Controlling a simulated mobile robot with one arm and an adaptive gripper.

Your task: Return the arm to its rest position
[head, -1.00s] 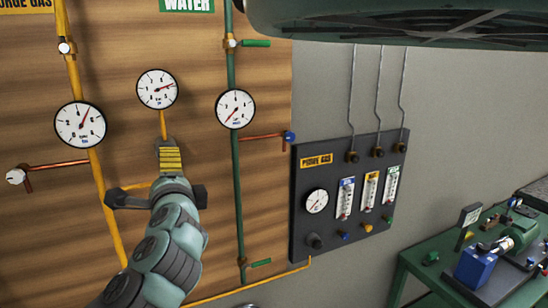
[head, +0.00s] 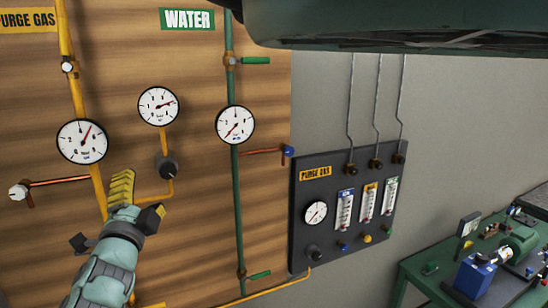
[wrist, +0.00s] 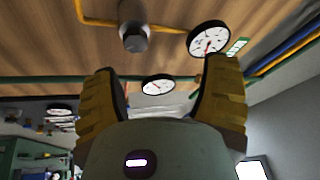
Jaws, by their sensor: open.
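My gripper (head: 121,188) is in the lower left of the head view, in front of the wooden panel and below the left gauge. In the wrist view my gripper (wrist: 172,95) shows two yellow ridged fingers spread wide with nothing between them. A dark round knob (head: 167,167) on the yellow pipe stands to the right of the fingers, apart from them. The knob also shows at the top of the wrist view (wrist: 133,37).
The left gauge (head: 82,141), middle gauge (head: 158,106) and right gauge (head: 235,125) hang on the panel near the arm. A dark purge gas panel (head: 325,260) is on the grey wall. A green bench (head: 415,268) with equipment stands lower right.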

